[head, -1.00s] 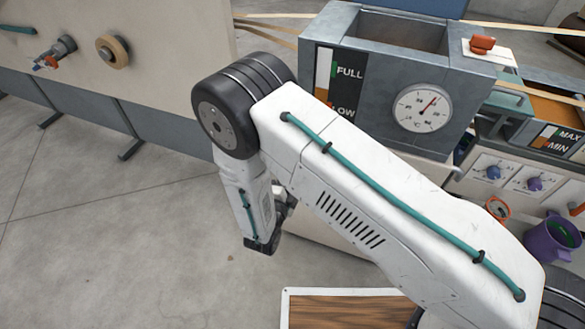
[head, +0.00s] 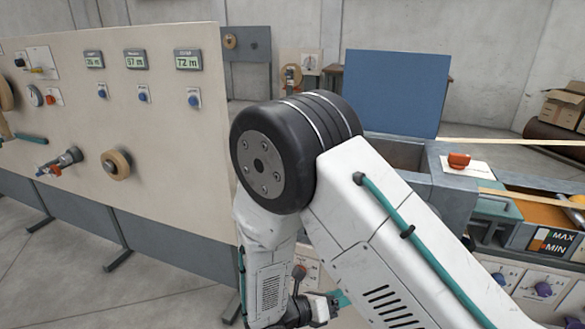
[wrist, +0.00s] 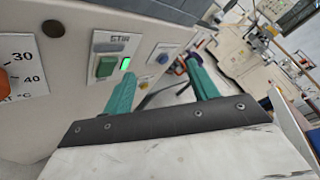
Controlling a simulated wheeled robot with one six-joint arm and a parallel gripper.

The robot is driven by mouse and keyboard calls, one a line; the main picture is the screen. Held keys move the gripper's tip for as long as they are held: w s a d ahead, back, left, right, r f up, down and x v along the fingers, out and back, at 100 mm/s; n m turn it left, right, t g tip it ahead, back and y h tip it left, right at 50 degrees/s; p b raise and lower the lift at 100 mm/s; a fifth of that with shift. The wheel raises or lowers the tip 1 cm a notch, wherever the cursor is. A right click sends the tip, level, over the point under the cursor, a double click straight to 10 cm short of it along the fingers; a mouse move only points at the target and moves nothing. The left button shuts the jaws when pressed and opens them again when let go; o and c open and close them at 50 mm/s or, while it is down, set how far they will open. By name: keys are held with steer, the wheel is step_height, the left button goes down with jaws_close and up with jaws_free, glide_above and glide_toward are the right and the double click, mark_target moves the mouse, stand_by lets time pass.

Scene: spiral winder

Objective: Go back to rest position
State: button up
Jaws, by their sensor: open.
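My gripper (wrist: 160,72) shows in the wrist view with its two teal fingers spread apart and nothing between them. A panel marked STIR, with a green button (wrist: 106,66) and a lit green lamp (wrist: 126,64), is close behind the left finger. I cannot tell whether the finger touches it. In the head view my arm is bent, with its black joint high in the middle and the forearm hanging down.
A beige control panel (head: 160,120) with displays, knobs and a wooden handwheel (head: 116,165) stands left. A grey tank (head: 448,185) with a raised blue lid (head: 396,92) stands behind my arm. Cardboard boxes (head: 567,106) are far right.

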steer(key=s+d+r+m+g+y, duration=0.1)
steer(key=s+d+r+m+y, duration=0.3)
steer(key=s+r+m, duration=0.3)
steer(key=s+d+r+m+g+y, duration=0.2)
steer(key=s+d+r+m+y, duration=0.3)
steer(key=r+m, duration=0.8)
steer(key=s+d+r+m+g+y, duration=0.2)
steer(key=s+d+r+m+y, duration=0.3)
steer(key=s+r+m, duration=0.4)
steer(key=shift+d+r+m, duration=0.35)
steer(key=shift+r+m, duration=0.05)
steer(key=shift+m, duration=1)
